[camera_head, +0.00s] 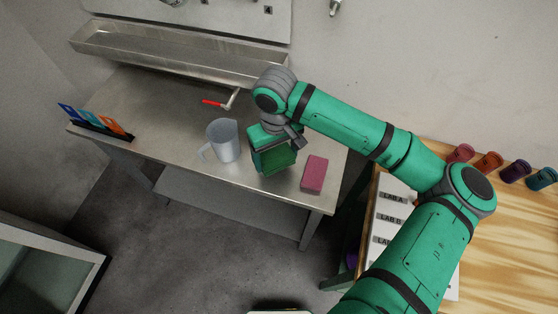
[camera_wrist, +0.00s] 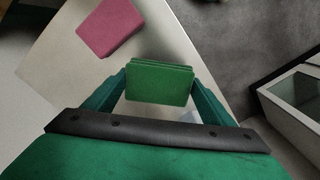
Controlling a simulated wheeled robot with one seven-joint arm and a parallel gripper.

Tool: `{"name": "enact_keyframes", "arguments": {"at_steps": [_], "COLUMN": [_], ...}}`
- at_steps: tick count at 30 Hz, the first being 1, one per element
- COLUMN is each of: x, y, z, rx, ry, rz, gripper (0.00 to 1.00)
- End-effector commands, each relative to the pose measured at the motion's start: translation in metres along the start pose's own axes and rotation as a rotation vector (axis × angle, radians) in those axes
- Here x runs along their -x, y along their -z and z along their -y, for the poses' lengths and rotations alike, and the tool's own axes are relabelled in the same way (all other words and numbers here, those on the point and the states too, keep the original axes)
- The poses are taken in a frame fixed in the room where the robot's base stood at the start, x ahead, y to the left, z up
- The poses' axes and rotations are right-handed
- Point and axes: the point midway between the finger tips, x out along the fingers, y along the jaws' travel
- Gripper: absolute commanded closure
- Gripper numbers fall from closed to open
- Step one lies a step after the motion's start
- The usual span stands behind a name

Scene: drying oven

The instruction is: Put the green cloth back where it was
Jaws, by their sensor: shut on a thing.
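The green cloth (camera_head: 279,161) is a folded, block-like stack held in my gripper (camera_head: 270,150) over the steel table (camera_head: 170,130), near its front edge. In the wrist view the green cloth (camera_wrist: 160,83) sits between the two fingers of my gripper (camera_wrist: 160,88), which touch its left and right sides. I cannot tell whether its underside touches the table. A pink folded cloth (camera_head: 314,174) lies on the table just to the right; it also shows in the wrist view (camera_wrist: 109,27) at upper left.
A clear jug (camera_head: 223,140) stands close to the left of my gripper. A red-handled tool (camera_head: 222,101) lies behind it. A rack of coloured cards (camera_head: 95,122) is at the table's left end. A wooden table (camera_head: 510,235) with coloured cups stands at right.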

Motion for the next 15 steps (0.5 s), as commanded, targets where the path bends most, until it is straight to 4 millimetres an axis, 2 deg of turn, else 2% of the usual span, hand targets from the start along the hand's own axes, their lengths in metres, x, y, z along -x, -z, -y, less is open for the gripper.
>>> {"name": "enact_keyframes", "arguments": {"at_steps": [5, 10, 15], "x": [-0.012, -0.035, -0.043], "y": [0.001, 0.001, 0.001], "z": [-0.009, -0.009, -0.009], "rx": [0.0, 0.001, 0.001], "ry": [0.0, 0.0, 0.001], "rz": [0.001, 0.001, 0.0], "gripper": [0.44, 0.44, 0.44]}}
